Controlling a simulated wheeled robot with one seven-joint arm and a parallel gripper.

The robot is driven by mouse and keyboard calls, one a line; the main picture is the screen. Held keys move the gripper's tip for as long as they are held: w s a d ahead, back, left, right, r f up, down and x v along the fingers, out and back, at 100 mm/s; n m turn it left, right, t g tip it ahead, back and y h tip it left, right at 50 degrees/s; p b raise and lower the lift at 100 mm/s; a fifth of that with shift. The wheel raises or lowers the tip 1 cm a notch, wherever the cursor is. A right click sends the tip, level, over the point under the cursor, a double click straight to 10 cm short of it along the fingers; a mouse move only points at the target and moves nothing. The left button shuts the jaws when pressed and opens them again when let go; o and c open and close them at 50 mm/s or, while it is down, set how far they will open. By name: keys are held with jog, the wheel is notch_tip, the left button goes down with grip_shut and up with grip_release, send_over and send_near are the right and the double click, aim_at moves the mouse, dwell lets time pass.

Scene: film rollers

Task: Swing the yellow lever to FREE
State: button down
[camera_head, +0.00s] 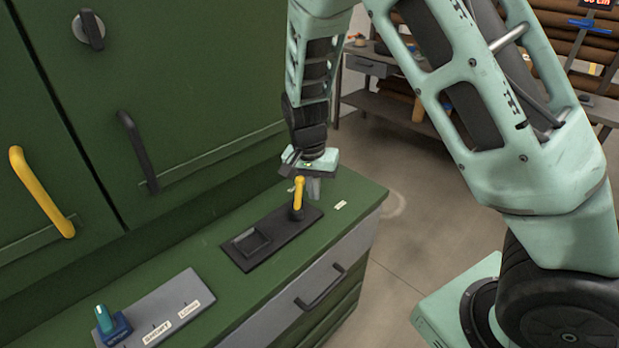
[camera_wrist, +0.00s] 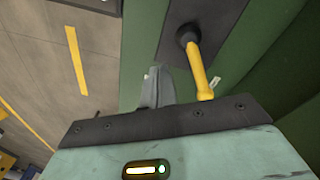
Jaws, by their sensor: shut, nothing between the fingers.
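The yellow lever (camera_head: 298,194) stands at the right end of a black plate (camera_head: 270,238) on the green bench top. In the wrist view the lever (camera_wrist: 198,70) rises from a dark round pivot on the plate (camera_wrist: 220,22). My gripper (camera_head: 314,188) points down just behind the lever in the head view. In the wrist view its closed fingers (camera_wrist: 156,88) are beside the lever, to its left, with nothing held. I cannot tell whether they touch the lever. A small pale label (camera_head: 340,205) lies to the right of the lever; its text is unreadable.
A grey plate (camera_head: 168,310) marked SHORT and LONG carries a teal knob (camera_head: 104,320) at the front left. Green cabinet doors with a yellow handle (camera_head: 42,192) and a black handle (camera_head: 138,150) rise behind the bench. Open floor (camera_head: 400,220) lies to the right.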

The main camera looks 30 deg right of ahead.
aim_at(298, 196)
jog(key=d+r+m+t+y+p, duration=0.4)
jog(key=d+m+y, duration=0.55)
jog(key=m, duration=0.65)
jog(key=shift+t+h, duration=0.5)
jog(key=shift+h, duration=0.45)
jog(key=x, duration=0.8)
jog(key=shift+d+f+b, duration=0.2)
jog(key=shift+f+b, duration=0.1)
jog(key=shift+f, duration=0.05)
jog(key=shift+w+a+f+p, duration=0.15)
jog(key=shift+w+a+p, duration=0.45)
jog(key=shift+w+a, duration=0.5)
jog(key=shift+w+a+f+m, duration=0.1)
jog(key=shift+a+f+m, duration=0.05)
jog(key=shift+a+m, duration=0.2)
